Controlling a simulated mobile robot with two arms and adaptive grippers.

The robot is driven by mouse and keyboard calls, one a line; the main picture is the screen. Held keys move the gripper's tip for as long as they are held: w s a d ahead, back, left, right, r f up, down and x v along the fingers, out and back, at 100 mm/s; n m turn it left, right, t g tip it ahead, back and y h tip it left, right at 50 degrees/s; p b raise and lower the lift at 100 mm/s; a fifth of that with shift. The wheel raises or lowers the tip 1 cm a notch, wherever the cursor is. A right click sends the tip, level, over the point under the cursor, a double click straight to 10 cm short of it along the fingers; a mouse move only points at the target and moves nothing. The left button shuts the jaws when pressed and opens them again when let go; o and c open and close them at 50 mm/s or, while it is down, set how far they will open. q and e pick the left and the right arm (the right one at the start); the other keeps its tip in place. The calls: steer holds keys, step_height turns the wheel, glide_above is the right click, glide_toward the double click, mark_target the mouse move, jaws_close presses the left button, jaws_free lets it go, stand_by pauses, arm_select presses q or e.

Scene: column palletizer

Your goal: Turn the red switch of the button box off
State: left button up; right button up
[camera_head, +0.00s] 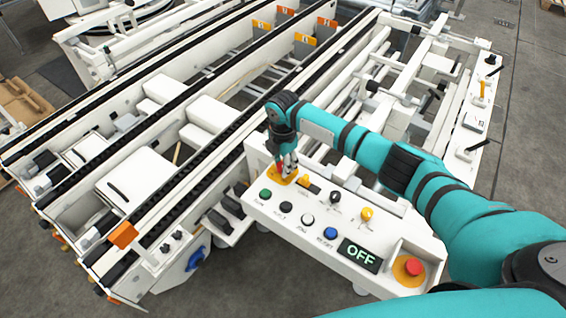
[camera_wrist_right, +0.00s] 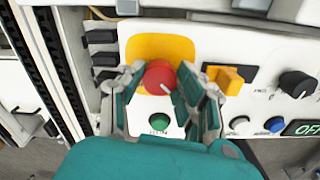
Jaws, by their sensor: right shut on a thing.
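The button box (camera_head: 370,270) is a white panel at the front of the machine. Its red switch (camera_wrist_right: 160,77) is a round red knob on a yellow plate (camera_wrist_right: 185,46). In the head view the yellow plate (camera_head: 274,180) shows at the panel's upper left, and my gripper mostly covers the knob. My right gripper (camera_head: 287,162) reaches down onto it. In the wrist view its two fingers (camera_wrist_right: 161,86) are shut on the red switch, one on each side. A display (camera_head: 359,255) on the box reads OFF. My left gripper is not in view.
A yellow switch (camera_wrist_right: 226,78) sits just right of the fingers. A black knob (camera_head: 334,198) and a green button (camera_head: 265,194) are close by. A red mushroom button (camera_head: 413,267) stands at the box's right end. White conveyor rails lie behind.

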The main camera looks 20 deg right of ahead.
stand_by(0.5)
steer(key=o, duration=1.1)
steer(key=shift+o, duration=0.2)
step_height(320, 180, up, 12)
